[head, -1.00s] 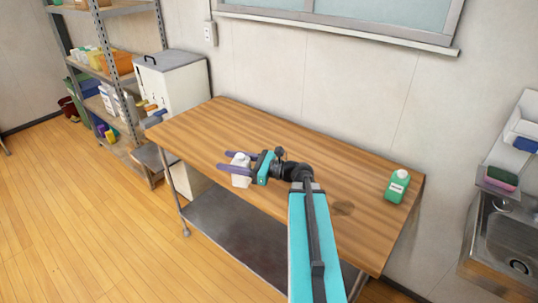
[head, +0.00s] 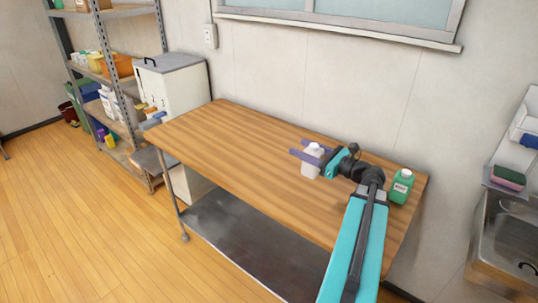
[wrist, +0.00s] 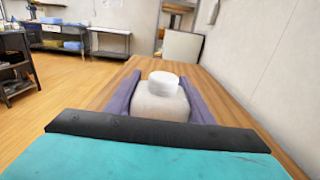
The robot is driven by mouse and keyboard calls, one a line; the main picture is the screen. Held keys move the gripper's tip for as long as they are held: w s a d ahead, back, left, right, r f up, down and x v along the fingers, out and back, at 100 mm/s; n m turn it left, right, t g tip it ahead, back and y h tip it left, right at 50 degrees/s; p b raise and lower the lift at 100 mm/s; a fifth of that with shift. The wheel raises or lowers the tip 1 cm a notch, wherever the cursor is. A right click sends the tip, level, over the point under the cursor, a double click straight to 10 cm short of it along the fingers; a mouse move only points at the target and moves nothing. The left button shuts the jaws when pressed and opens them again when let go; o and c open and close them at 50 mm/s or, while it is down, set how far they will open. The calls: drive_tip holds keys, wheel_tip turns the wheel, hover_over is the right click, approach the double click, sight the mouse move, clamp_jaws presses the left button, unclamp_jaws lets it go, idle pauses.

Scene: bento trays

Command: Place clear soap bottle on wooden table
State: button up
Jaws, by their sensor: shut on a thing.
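The clear soap bottle (head: 311,163) is a whitish, see-through bottle with a white cap. My gripper (head: 306,150) is shut on it, with one purple finger on each side. The bottle is upright, over the right half of the wooden table (head: 225,140). I cannot tell whether its base touches the tabletop. In the wrist view the bottle (wrist: 160,104) sits between the two fingers, its cap toward the camera's upper side, and its lower part is hidden by the gripper body.
A green bottle (head: 402,186) with a white cap stands at the table's right end, close to my arm. A sink (head: 510,235) is at the far right. A metal shelf and a white box (head: 175,88) stand at the left. The table's left half is clear.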

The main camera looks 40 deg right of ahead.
idle(0.3)
drive_tip(key=w+d+f+p, duration=0.1)
drive_tip(key=w+d+p, duration=0.3)
drive_tip(key=w+d, duration=0.6)
drive_tip(key=shift+w+f, duration=0.25)
drive_tip(key=shift+w, duration=0.9)
drive_tip(key=shift+d+p, duration=0.1)
drive_tip(key=shift+p, duration=0.2)
drive_tip(key=shift+f+p, duration=0.75)
drive_tip(key=shift+f, duration=1)
drive_tip(key=shift+f, duration=0.15)
drive_tip(key=o, duration=1.1)
drive_tip(key=shift+o, duration=0.2)
